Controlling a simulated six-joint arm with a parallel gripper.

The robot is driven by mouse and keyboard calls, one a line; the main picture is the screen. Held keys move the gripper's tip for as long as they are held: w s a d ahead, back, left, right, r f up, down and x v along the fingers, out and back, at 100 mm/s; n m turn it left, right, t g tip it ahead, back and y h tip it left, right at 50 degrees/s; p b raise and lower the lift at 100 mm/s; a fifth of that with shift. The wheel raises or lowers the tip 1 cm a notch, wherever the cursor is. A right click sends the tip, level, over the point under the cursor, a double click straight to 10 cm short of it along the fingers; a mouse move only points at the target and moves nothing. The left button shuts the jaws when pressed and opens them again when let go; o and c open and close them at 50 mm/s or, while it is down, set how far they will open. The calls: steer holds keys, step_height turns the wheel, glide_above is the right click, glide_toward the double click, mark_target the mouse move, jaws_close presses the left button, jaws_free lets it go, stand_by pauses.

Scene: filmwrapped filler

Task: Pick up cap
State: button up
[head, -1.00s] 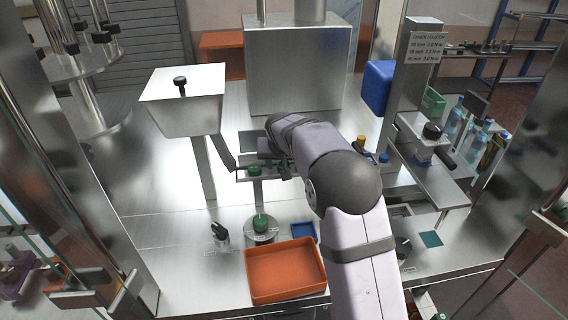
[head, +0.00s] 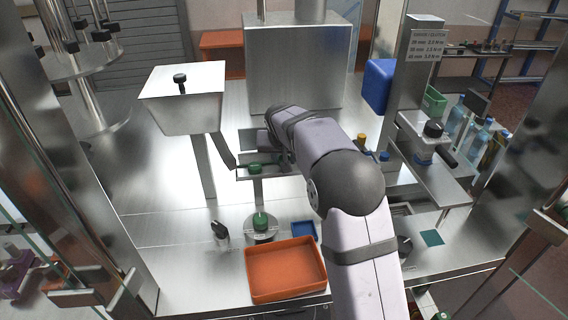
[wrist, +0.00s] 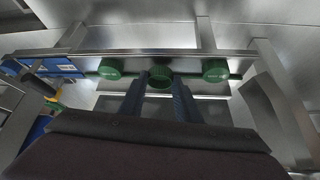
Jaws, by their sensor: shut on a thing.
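In the wrist view, my gripper (wrist: 159,90) has its two dark fingers on either side of a green cap (wrist: 160,76), shut on it. The held cap is between a left green cap (wrist: 111,67) and a right green cap (wrist: 215,70) at the metal rail (wrist: 150,62). I cannot tell whether the held cap still touches the rail. In the head view, a green cap (head: 255,169) shows on the rail end, left of my arm. My gripper and the held cap are hidden behind my arm there.
Another green cap (head: 260,220) sits on a round stand nearer the front. An orange tray (head: 286,297) and a small blue tray (head: 304,231) lie near it. A metal hopper (head: 184,100) stands left of the rail, a large metal box (head: 292,65) behind.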

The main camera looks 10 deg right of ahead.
step_height(320, 180, up, 8)
steer(key=b, duration=0.2)
steer(key=shift+r, duration=0.25)
steer(key=shift+r, duration=0.1)
steer(key=shift+r+p, duration=1.4)
steer(key=shift+p, duration=0.2)
stand_by(0.9)
